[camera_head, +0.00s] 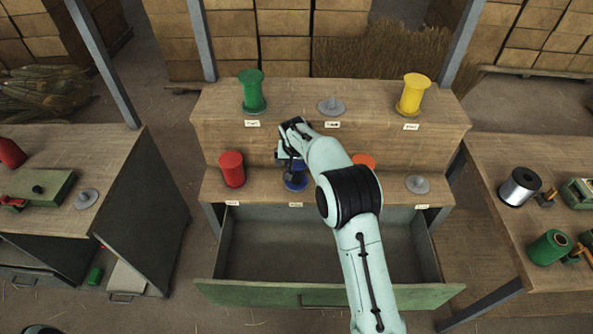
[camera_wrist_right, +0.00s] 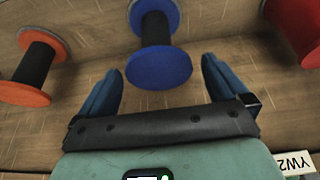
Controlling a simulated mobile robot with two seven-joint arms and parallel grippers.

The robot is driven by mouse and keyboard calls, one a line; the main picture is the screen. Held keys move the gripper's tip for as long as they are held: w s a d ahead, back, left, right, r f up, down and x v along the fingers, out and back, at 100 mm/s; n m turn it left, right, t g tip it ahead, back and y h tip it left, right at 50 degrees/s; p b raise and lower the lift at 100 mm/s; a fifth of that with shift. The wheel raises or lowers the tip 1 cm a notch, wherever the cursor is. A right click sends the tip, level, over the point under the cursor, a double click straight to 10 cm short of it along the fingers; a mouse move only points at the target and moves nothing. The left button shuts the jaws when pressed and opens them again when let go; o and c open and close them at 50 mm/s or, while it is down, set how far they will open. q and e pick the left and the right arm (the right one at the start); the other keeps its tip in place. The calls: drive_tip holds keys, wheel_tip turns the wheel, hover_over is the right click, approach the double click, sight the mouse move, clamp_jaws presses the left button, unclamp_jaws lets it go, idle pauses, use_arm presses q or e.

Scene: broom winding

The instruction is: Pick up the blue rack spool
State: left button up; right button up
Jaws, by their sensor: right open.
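The blue rack spool (camera_head: 295,182) stands on the lower step of the wooden rack, mostly hidden behind my right gripper (camera_head: 289,160). In the right wrist view the blue spool (camera_wrist_right: 158,70) shows its blue flange and dark core. It lies between and just beyond the two fingertips of my open right gripper (camera_wrist_right: 162,66), with a gap on both sides. No finger visibly touches it.
A red spool (camera_head: 231,169) stands left of the blue one, and an orange spool (camera_head: 364,161) stands right, partly hidden by my arm. Green (camera_head: 252,92) and yellow (camera_head: 413,94) spools stand on the upper step. An open empty drawer (camera_head: 275,247) is below.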

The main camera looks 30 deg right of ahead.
drive_tip(key=p+x, duration=0.1)
drive_tip(key=x, duration=0.4)
drive_tip(key=shift+d+f, duration=0.15)
drive_tip(key=shift+f, duration=0.15)
drive_tip(key=shift+s, duration=0.1)
drive_tip(key=shift+c, duration=0.9)
drive_tip(key=c, duration=0.9)
